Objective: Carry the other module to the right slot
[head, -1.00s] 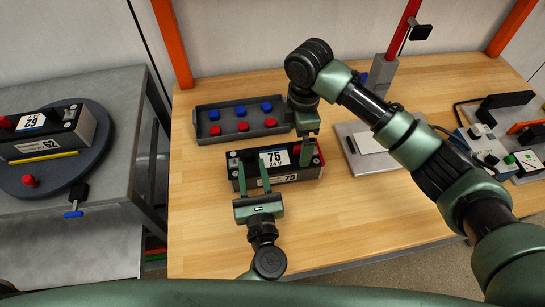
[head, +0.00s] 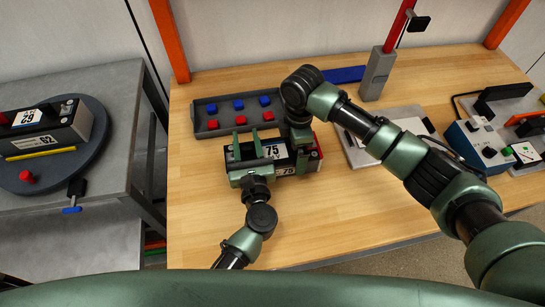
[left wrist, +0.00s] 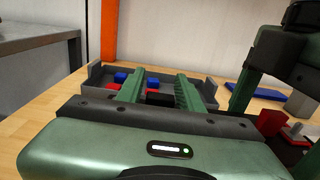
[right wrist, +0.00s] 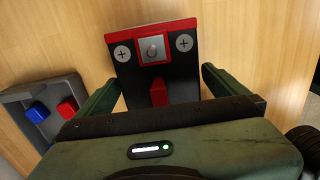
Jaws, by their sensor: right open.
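A black module labelled 75 (head: 277,153) with a red right end lies on the wooden bench in the head view. Another module, labelled 62 (head: 45,133), sits on the round turntable at the left. My right arm partly hides that end in the head view. I cannot make out the right slot.
A grey tray (head: 215,124) of blue and red blocks stands right behind module 75. A grey plate (head: 355,158), a grey post (head: 377,75) and a blue device (head: 470,145) are to the right. The bench front is clear. A grey table (head: 120,90) holds the turntable (head: 95,150).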

